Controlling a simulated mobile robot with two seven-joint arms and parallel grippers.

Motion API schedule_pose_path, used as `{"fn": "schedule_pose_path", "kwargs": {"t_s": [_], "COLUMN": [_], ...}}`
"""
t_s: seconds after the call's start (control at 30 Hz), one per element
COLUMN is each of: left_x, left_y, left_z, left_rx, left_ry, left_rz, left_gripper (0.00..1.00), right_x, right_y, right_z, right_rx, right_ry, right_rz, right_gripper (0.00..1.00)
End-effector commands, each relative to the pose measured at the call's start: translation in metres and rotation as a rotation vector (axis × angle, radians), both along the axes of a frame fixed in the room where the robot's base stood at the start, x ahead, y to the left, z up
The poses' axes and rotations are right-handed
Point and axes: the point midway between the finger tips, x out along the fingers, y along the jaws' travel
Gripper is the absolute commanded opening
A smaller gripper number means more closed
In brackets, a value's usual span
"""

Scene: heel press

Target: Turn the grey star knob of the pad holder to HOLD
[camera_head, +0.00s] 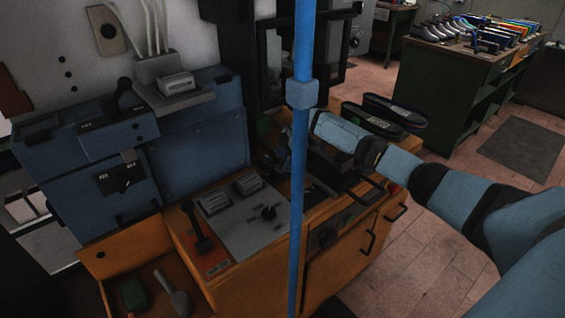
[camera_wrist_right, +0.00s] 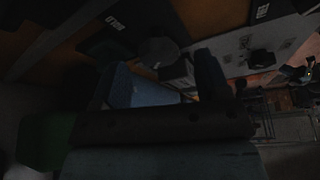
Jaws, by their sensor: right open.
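A dark grey, roundish, many-sided knob (camera_wrist_right: 158,50), which looks like the star knob, shows in the right wrist view beside a black plate with a small white label (camera_wrist_right: 113,22). The label is too blurred to read. My right gripper (camera_wrist_right: 172,88) is open, with one finger on each side of the view's middle. The knob appears just beyond the space between the fingers; I cannot tell whether they touch it. In the head view the right gripper is at the dark fixtures on the orange bench, partly behind the blue post. My left gripper is not in view.
A blue upright post (camera_head: 298,190) crosses the head view in front of the bench. A grey control panel (camera_head: 245,230) with a black knob (camera_head: 268,212) lies left of it. Two dark shoe-sole shapes (camera_head: 385,116) rest behind my right arm. Tiled floor is free at right.

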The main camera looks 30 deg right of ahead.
Motion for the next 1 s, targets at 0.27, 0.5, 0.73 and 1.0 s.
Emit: {"fn": "schedule_pose_path", "kwargs": {"t_s": [0.27,0.5,0.73,1.0], "left_x": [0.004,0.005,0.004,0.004], "left_y": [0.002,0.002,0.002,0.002], "left_z": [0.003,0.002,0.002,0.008], "left_rx": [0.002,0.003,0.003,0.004], "left_ry": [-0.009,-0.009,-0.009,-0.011], "left_rz": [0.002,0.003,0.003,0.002], "left_gripper": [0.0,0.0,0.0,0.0], "right_x": [0.002,0.002,0.002,0.002], "right_y": [0.007,0.007,0.007,0.008], "right_z": [-0.017,-0.017,-0.017,-0.015], "right_rx": [0.001,0.0,0.001,0.001], "right_ry": [0.0,-0.001,-0.001,-0.001], "right_rz": [0.0,0.0,0.0,-0.029], "right_gripper": [0.69,0.62,0.2,0.2]}}
